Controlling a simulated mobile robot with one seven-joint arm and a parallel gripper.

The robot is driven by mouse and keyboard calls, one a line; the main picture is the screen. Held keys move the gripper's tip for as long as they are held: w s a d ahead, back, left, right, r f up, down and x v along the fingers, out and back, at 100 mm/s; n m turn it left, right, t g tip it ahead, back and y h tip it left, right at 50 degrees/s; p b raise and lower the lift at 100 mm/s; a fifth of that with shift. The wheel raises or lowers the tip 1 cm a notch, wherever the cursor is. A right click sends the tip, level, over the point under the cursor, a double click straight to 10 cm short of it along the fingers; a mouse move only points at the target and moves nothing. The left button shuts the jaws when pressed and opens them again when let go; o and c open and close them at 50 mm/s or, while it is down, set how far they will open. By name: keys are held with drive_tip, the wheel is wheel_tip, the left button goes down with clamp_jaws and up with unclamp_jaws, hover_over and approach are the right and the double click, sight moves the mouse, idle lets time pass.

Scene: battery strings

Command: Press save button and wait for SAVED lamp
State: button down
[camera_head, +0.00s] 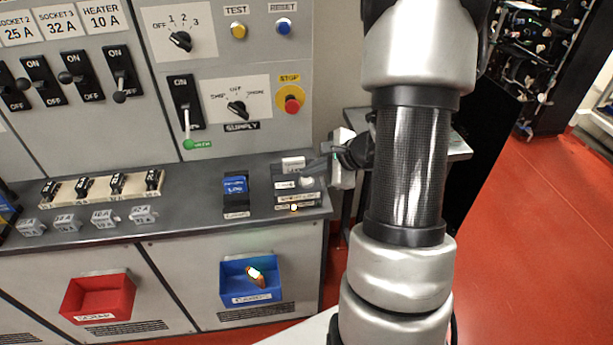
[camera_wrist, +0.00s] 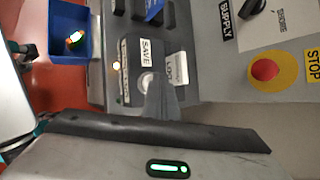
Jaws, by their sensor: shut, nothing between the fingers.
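The save box sits at the right end of the grey counter. In the wrist view it carries a SAVE label (camera_wrist: 146,51), a round white button (camera_wrist: 146,84) and a LOG label (camera_wrist: 178,68). The white button also shows in the head view (camera_head: 307,183). A small lamp glows yellow on the box's front edge, in the wrist view (camera_wrist: 116,66) and the head view (camera_head: 294,208); its lettering is too small to read. My gripper (camera_wrist: 160,100) is shut and empty, its fingertips right beside the button. I cannot tell whether they touch it.
A blue device (camera_head: 235,188) stands left of the box. A blue bin (camera_head: 278,290) and a red bin (camera_head: 105,312) hang on the cabinet front below. The upright panel behind carries a red STOP button (camera_head: 292,104) and switches. Red floor is free at right.

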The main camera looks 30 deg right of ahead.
sight(310, 181)
drive_tip(key=shift+f, duration=0.15)
drive_tip(key=shift+f+b, duration=0.35)
drive_tip(key=shift+b, duration=0.4)
drive_tip(key=shift+s, duration=0.15)
drive_tip(key=shift+r, duration=0.25)
wheel_tip(310, 181, up, 6)
drive_tip(key=p, duration=0.4)
drive_tip(key=shift+r, duration=0.15)
idle(0.7)
